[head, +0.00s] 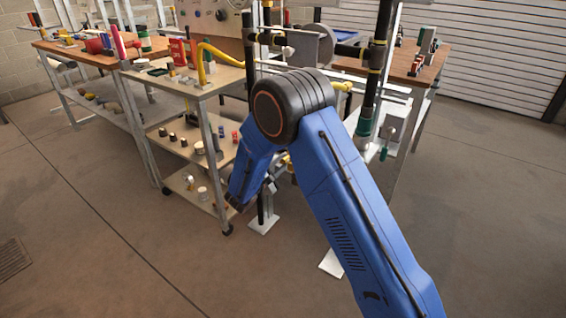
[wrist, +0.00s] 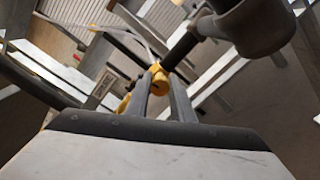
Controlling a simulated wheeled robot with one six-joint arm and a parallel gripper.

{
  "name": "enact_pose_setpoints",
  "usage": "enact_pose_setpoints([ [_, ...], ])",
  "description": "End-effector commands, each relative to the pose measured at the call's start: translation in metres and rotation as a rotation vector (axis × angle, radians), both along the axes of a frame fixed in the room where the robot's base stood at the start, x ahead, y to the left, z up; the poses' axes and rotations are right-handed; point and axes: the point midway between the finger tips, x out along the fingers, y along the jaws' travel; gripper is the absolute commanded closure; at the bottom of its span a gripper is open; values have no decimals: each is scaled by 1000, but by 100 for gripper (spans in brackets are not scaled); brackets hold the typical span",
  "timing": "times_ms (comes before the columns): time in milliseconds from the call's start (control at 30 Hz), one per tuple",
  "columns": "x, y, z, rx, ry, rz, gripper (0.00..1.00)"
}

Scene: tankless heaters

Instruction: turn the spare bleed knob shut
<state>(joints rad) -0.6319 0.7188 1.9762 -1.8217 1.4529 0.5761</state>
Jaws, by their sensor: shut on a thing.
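In the wrist view, a small yellow knob (wrist: 159,80) sits between the fingertips of my gripper (wrist: 160,84); I take it to be the spare bleed knob. The fingers are shut on it. A dark pipe (wrist: 181,48) runs up and right from it. More yellow (wrist: 124,104) shows just left of the left finger. In the head view, my gripper (head: 270,186) is low behind my blue arm, mostly hidden, beside the pipe stand. The knob's turn angle cannot be told.
A wheeled shelf cart (head: 205,87) with small parts stands left of my arm. A black upright pipe (head: 372,95) stands on the right, with a wooden workbench (head: 402,66) behind it. A large grey-brown fitting (wrist: 255,25) is close in the wrist view. Floor at front left is clear.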

Motion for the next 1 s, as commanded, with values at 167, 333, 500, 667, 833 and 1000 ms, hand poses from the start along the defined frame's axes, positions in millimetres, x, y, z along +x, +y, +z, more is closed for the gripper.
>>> enact_pose_setpoints([
  [167,-1,0,-1,51,-39,-1,100],
  [333,-1,0,-1,75,-58,-1,100],
  [500,-1,0,-1,82,-63,-1,100],
  [667,-1,0,-1,82,-63,-1,100],
  [833,-1,0,-1,82,-63,-1,67],
  [1000,-1,0,-1,82,-63,-1,60],
])
